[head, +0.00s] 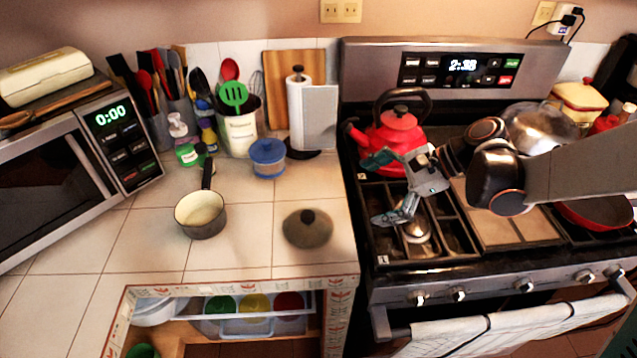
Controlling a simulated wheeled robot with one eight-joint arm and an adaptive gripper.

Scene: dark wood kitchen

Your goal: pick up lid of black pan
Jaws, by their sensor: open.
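A round dark lid (307,229) with a black knob lies on the tiled counter, just left of the stove. A small dark saucepan (201,214) with a light inside stands uncovered to its left, its handle pointing to the back. My gripper (383,188) reaches in from the right over the stove's left burners. Its fingers are apart and nothing shows between them. It is to the right of the lid and clear of it.
A red kettle (396,135) stands on the stove right behind my gripper. A blue-lidded container (268,158), a utensil holder (241,132) and a paper towel roll (300,105) stand behind the lid. A microwave (75,160) is at the left. Counter around the lid is clear.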

